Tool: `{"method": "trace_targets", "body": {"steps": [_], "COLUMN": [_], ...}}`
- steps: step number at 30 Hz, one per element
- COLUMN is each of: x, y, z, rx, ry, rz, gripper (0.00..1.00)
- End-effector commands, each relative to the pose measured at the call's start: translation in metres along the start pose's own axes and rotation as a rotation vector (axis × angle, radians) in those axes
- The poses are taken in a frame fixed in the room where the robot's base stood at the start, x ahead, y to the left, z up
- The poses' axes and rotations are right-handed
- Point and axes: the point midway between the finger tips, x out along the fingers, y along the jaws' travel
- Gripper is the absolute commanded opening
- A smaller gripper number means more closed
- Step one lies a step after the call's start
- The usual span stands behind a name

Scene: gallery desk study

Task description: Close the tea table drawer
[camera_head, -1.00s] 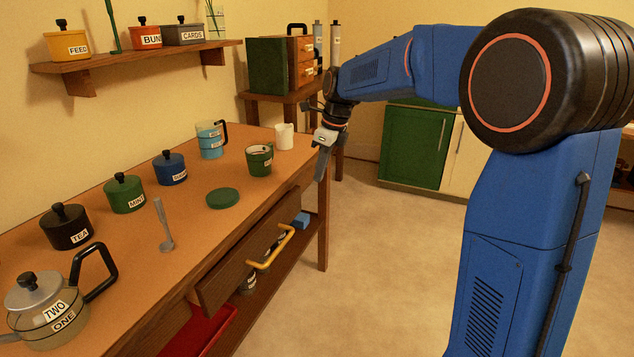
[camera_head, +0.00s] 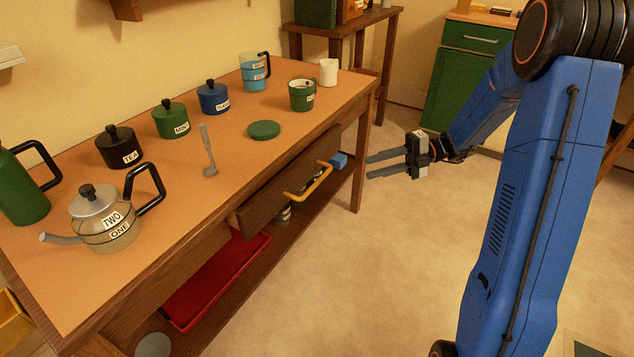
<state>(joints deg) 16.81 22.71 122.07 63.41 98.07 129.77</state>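The tea table (camera_head: 325,106) has a wooden drawer (camera_head: 270,203) in its front with a yellow bar handle (camera_head: 309,187). The drawer stands pulled out from the table, and its inside is mostly hidden behind its front. My gripper (camera_head: 367,167) is to the right of the drawer, beyond the table's right front leg in the picture. Its two grey fingers are apart with nothing between them and point left. It is clear of the handle.
A red tray (camera_head: 215,280) and a blue item (camera_head: 339,160) are on the lower shelf. On top stand a teapot (camera_head: 104,220), black, green and blue canisters, a green lid (camera_head: 264,129) and mugs. The floor (camera_head: 400,260) before the table is clear.

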Motion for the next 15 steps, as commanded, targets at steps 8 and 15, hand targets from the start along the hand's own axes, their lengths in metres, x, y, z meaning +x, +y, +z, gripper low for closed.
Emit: {"method": "trace_targets", "body": {"steps": [8, 15], "x": [0.036, 0.079], "y": [0.0, 0.0], "z": [-0.001, 0.0], "rx": [-0.001, -0.002], "ry": [0.004, 0.005], "rz": [-0.001, -0.004], "gripper": [0.29, 0.29]}}
